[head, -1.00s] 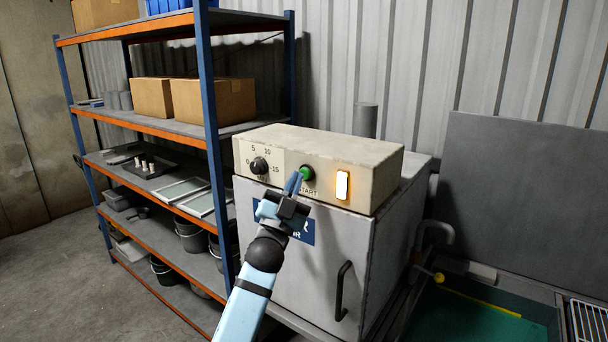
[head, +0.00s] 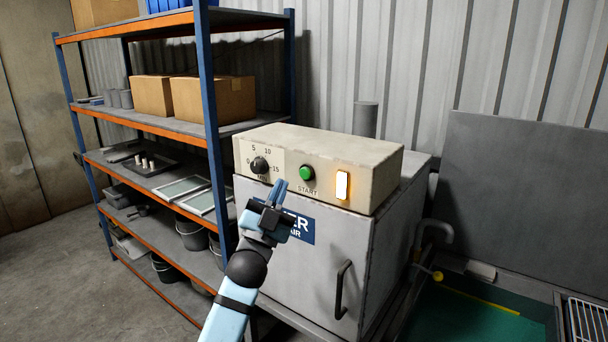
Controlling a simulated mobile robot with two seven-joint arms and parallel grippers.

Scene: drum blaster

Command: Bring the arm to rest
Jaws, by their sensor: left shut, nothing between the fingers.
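My left gripper (head: 279,187) is shut and empty. Its blue fingertips point up, in front of the lower edge of the control box (head: 375,160). They are apart from the green START button (head: 307,173), which shows fully. The control box carries a black timer dial (head: 260,165) on its left and a lit orange-white lamp (head: 343,185) on its right. It sits on a grey cabinet (head: 310,270), and my gripper partly covers the blue sign (head: 300,228) on the cabinet. My right gripper is not in view.
A shelf rack with blue posts (head: 212,130) stands close on the left with cardboard boxes (head: 213,100), trays and buckets. A black door handle (head: 342,290) sticks out of the cabinet. A green-floored basin (head: 475,318) is at the lower right. Open floor (head: 60,285) lies at the lower left.

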